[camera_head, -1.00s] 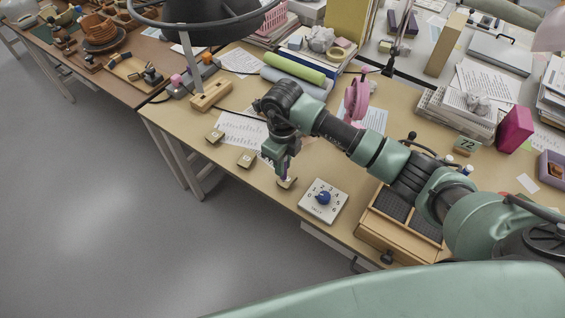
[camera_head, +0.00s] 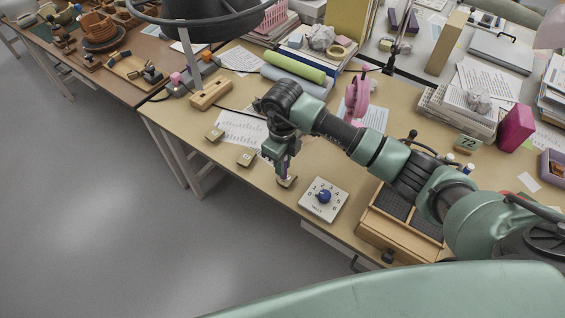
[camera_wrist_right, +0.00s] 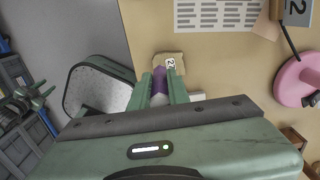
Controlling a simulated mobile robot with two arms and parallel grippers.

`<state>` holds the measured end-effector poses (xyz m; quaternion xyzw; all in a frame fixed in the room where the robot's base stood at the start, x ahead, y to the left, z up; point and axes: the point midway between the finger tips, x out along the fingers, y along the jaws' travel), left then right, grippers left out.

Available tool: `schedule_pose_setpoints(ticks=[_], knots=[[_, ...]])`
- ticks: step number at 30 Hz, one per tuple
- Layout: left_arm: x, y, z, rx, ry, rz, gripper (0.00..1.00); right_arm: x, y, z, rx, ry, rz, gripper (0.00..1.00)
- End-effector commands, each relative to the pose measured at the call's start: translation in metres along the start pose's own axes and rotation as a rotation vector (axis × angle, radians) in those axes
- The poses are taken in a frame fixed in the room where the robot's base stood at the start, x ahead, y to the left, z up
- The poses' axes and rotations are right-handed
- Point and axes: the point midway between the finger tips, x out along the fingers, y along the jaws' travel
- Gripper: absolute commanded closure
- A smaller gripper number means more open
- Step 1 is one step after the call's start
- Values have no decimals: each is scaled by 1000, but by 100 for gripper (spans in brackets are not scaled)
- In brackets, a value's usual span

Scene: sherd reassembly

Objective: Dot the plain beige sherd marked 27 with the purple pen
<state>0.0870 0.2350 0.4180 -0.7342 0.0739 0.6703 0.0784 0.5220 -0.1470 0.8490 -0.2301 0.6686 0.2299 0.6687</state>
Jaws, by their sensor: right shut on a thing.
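My right gripper (camera_head: 284,173) is shut on the purple pen (camera_wrist_right: 159,86), which points down. A beige sherd (camera_head: 289,183) lies on the table directly under the pen. In the right wrist view the sherd (camera_wrist_right: 181,57) shows a white label that starts with 2; the rest of the number is partly cut off. The pen's lower end overlaps the sherd's near edge in that view; I cannot tell whether the tip touches it. My left gripper is not in view.
Two more labelled sherds lie to the left, one nearer (camera_head: 246,159) and one farther (camera_head: 214,135). A white tally dial (camera_head: 323,201) with a blue knob sits right of the gripper. The table's front edge is close.

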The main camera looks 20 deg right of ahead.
Motion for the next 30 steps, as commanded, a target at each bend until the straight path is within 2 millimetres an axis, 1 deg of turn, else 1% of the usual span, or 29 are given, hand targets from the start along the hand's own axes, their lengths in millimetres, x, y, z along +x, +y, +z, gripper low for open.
schedule_pose_setpoints(ticks=[18,30], knots=[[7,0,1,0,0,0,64,8,0,0,0,1,0,100],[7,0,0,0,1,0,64,8,0,0,0,1,-1,100]])
